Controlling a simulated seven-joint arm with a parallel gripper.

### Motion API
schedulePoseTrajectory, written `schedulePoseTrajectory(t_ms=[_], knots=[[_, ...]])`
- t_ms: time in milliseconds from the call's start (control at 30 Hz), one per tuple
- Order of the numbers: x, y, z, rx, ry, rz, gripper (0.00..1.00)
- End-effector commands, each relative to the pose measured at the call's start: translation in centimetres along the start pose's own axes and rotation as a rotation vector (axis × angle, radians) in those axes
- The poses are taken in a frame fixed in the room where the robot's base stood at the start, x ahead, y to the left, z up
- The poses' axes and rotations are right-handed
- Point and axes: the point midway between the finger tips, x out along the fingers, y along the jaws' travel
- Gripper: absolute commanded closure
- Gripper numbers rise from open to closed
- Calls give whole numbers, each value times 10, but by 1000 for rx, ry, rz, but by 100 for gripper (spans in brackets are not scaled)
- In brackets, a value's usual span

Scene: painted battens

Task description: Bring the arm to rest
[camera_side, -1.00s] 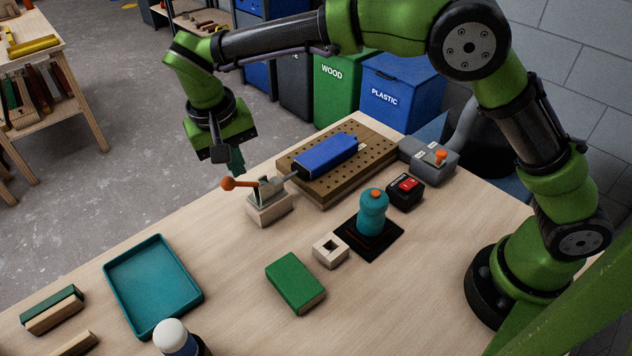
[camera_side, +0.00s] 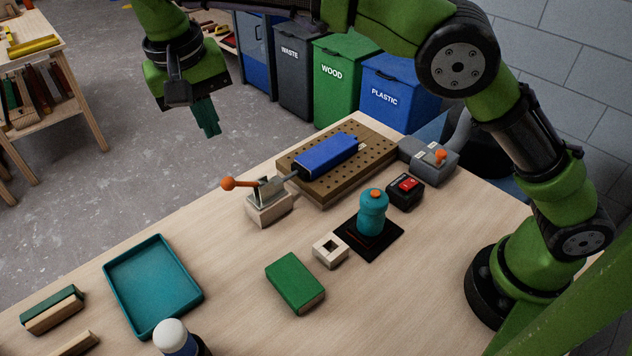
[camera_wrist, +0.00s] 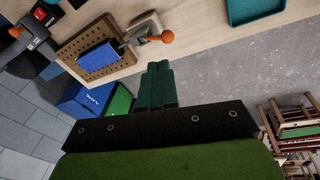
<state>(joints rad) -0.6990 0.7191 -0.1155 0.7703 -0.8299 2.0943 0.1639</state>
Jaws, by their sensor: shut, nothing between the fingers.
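My gripper (camera_side: 207,117) hangs in the air beyond the far edge of the workbench, over the grey floor. Its teal fingers are together with nothing between them; they also show together in the wrist view (camera_wrist: 157,86). A blue batten (camera_side: 327,156) lies on a holed wooden board (camera_side: 345,189), with a grey clamp (camera_side: 266,201) with an orange knob at its left end. A green block (camera_side: 295,283) lies on the bench. A teal tray (camera_side: 152,287) stands empty at the left. My gripper touches none of these.
A teal bottle-shaped thing (camera_side: 372,212) stands on a black mat (camera_side: 388,237). A pale block with a square hole (camera_side: 330,250), a black box with a red top (camera_side: 405,191) and a grey device (camera_side: 428,158) are nearby. Green-and-wood battens (camera_side: 52,309) lie at the left. Bins stand behind.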

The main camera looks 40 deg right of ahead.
Motion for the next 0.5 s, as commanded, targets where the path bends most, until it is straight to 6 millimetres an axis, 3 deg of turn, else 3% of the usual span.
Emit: schedulePoseTrajectory(t_ms=[267, 367, 500], knots=[[2, -2, -5, -37, 26, -10, 100], [23, -4, -3, -124, 19, -10, 100], [30, 24, -1, -211, 14, -73, 100]])
